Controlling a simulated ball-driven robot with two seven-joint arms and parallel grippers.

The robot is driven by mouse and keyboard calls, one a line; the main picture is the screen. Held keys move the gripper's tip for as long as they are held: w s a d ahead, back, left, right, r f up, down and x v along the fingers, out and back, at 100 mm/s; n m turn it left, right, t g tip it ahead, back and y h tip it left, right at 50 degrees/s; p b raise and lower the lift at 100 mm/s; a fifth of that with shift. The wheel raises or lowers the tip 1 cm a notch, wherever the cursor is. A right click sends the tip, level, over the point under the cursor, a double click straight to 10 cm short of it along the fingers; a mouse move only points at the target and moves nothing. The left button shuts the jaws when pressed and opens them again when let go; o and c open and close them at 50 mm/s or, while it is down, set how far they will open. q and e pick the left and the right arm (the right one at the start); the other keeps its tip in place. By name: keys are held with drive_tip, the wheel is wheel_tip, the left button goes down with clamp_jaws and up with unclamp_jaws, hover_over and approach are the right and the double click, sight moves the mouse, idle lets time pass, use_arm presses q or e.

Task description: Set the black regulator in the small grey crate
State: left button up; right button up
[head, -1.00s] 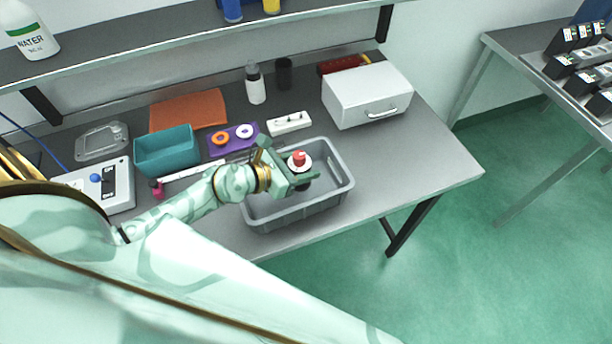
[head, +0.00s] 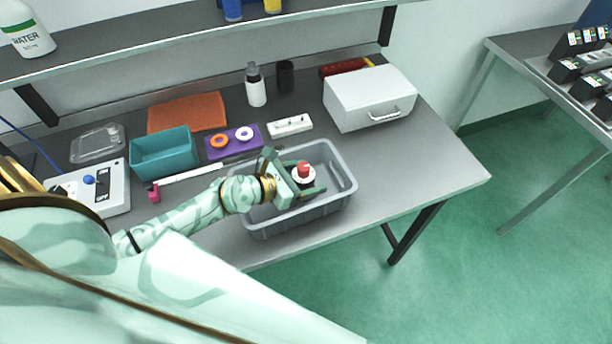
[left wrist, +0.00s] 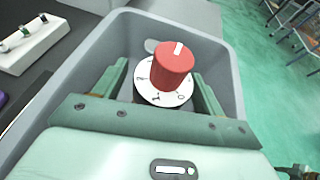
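The black regulator (head: 305,184) has a white dial and a red knob on top. It is upright, inside the outline of the small grey crate (head: 345,194). In the left wrist view the red knob (left wrist: 172,66) and dial stand between the two fingers (left wrist: 164,88), with the crate wall (left wrist: 226,70) around. The regulator's underside is hidden, so I cannot tell whether it touches the crate floor.
Left of the crate are a teal bin (head: 165,153), a purple block with rings (head: 231,147) and a switch box (head: 105,190). The bench right of the crate is clear.

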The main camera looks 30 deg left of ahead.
use_arm(q)
drive_tip(key=shift+r, duration=0.15)
drive_tip(key=v, duration=1.2)
